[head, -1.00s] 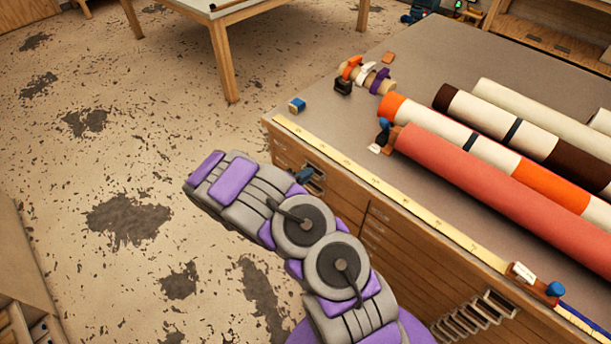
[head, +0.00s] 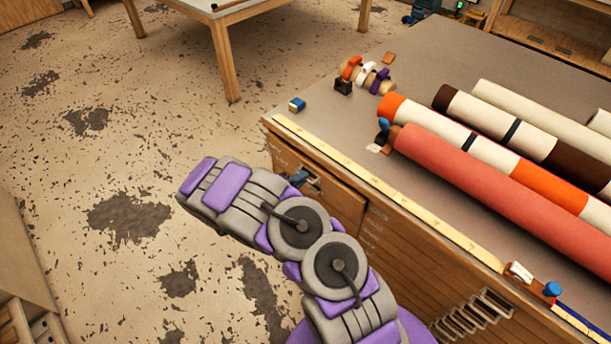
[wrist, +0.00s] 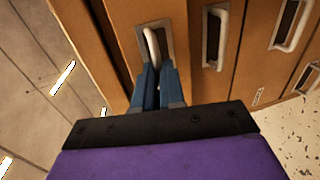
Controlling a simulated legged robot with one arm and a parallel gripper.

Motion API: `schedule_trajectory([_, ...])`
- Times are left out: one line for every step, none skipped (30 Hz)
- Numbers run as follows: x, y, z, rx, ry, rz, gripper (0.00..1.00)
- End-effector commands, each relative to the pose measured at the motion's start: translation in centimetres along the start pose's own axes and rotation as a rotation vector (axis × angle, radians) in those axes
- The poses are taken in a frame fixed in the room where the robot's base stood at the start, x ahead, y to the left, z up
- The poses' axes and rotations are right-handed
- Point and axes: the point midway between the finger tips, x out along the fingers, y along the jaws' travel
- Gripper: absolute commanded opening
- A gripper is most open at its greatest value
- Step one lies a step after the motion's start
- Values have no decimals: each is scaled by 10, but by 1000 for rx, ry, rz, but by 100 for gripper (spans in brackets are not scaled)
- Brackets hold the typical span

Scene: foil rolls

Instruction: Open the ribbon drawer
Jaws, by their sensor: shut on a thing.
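The ribbon drawer (head: 338,197) is at the top left of the wooden cabinet's front. Its front stands out a little from the cabinet. In the wrist view its wooden face (wrist: 127,22) shows a dark gap along its left side. Its pale handle (wrist: 151,43) sits in a metal recess plate. My gripper (wrist: 156,72) has its blue fingers shut on this handle. In the head view my gripper (head: 297,179) is at the drawer front, partly hidden behind my arm. The inside of the drawer is not visible.
The cabinet top carries several rolls (head: 500,190), a yellow ruler (head: 385,188), ribbon spools (head: 366,76) and a small blue block (head: 297,105). Other closed drawers (wrist: 218,40) show in the wrist view. The stained floor left of the cabinet is open. A table (head: 225,50) stands behind.

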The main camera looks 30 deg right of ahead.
Motion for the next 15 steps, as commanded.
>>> schedule_trajectory([-11,-6,-2,-4,3,-9,0])
schedule_trajectory([-17,-7,-4,-5,3,-9,0])
schedule_trajectory([-26,-9,-5,-6,4,-9,0])
schedule_trajectory([-34,-11,-6,-5,4,-9,0])
schedule_trajectory([-41,-12,-7,-5,3,-9,0])
schedule_trajectory([-51,-15,-8,-6,4,-8,0])
schedule_trajectory([-59,-16,-9,-6,5,-7,0])
schedule_trajectory([-66,-18,-9,-5,4,-7,0])
schedule_trajectory([-77,-20,-9,-5,4,-7,0])
schedule_trajectory([-84,-22,-10,-5,4,-6,0])
schedule_trajectory([-92,-23,-10,-5,4,-6,0])
schedule_trajectory([-101,-25,-10,-4,4,-6,0])
schedule_trajectory([-108,-27,-10,-5,4,-6,0])
schedule_trajectory([-114,-28,-10,-5,3,-7,0])
schedule_trajectory([-122,-30,-9,-5,2,-7,0])
